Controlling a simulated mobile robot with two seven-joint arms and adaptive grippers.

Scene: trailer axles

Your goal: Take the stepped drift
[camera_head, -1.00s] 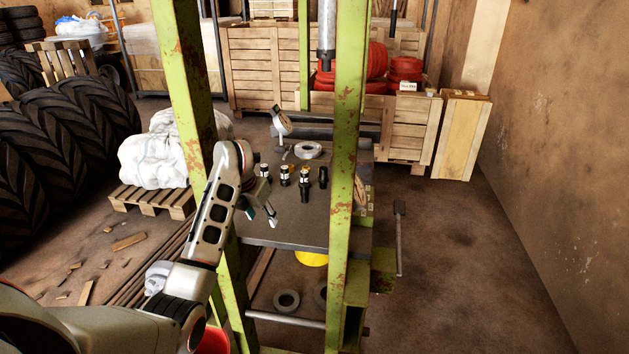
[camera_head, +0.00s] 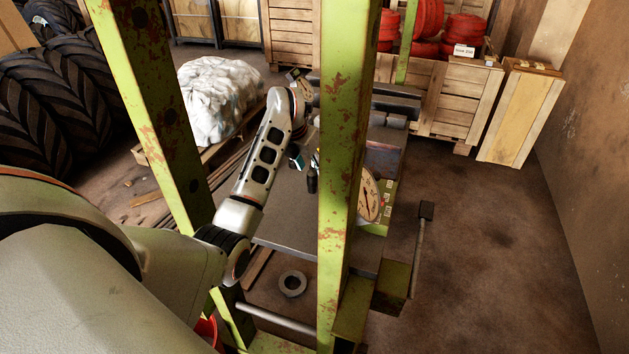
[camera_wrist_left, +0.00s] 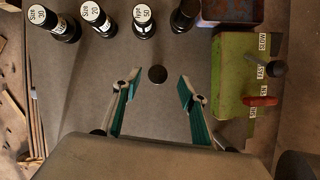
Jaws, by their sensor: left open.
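My left gripper (camera_wrist_left: 157,105) is open and empty over the table in the left wrist view; in the head view only a teal finger (camera_head: 296,158) shows clearly. A plain dark round piece (camera_wrist_left: 158,74) lies between and just beyond its fingertips; I cannot tell whether it is a drift's top. Beyond stand black drifts labelled Size 30 (camera_wrist_left: 53,22), Size 20 (camera_wrist_left: 96,18) and Type 50 (camera_wrist_left: 144,20), and one without a readable label (camera_wrist_left: 185,15). I cannot tell which is stepped. In the head view one dark drift (camera_head: 312,184) shows beside the gripper. My right gripper is not in view.
A rusty green press post (camera_head: 345,180) stands close right of my left arm, another post (camera_head: 155,110) on its left. A green box (camera_wrist_left: 236,75) with levers is right of the gripper. A dial gauge (camera_head: 369,195) stands at the table's right. A ring (camera_head: 292,283) lies below.

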